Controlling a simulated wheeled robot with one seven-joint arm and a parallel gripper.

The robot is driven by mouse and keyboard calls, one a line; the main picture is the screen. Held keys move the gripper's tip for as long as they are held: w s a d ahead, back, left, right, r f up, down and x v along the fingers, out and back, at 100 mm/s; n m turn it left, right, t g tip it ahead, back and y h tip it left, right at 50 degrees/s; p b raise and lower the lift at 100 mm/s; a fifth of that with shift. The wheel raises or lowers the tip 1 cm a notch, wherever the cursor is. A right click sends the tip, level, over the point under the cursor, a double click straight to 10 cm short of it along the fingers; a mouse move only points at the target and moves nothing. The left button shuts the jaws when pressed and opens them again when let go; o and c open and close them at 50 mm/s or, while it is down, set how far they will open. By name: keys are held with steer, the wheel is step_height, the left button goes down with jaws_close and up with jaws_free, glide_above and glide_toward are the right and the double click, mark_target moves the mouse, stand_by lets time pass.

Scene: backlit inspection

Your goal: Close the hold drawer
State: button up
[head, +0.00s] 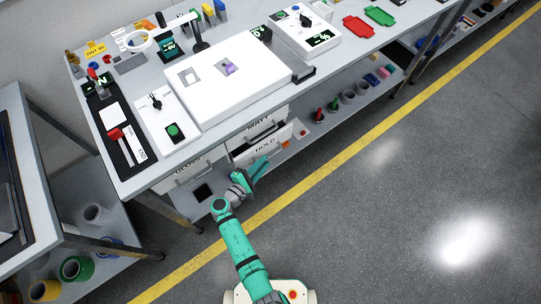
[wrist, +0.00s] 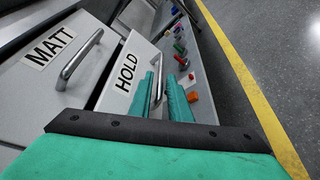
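The hold drawer (head: 270,144), a white front labelled HOLD, is pulled out under the bench, below the matt drawer. Its front and label also show in the wrist view (wrist: 124,74). Its metal bar handle (wrist: 158,84) is in the middle of the wrist view. My gripper (head: 262,163) is at the front of this drawer. In the wrist view its two teal fingers (wrist: 161,78) stand apart, one on each side of the handle, with a gap between them. I cannot tell whether either finger touches the handle.
The matt drawer (wrist: 50,48) with its own handle is just above. The gloss drawer (head: 188,172) is to the left. A lower shelf (head: 330,122) with several small coloured items runs to the right. The floor in front, with a yellow line (head: 340,155), is clear.

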mark_target(271, 156)
steer(key=shift+x, duration=2.8)
jaws_close()
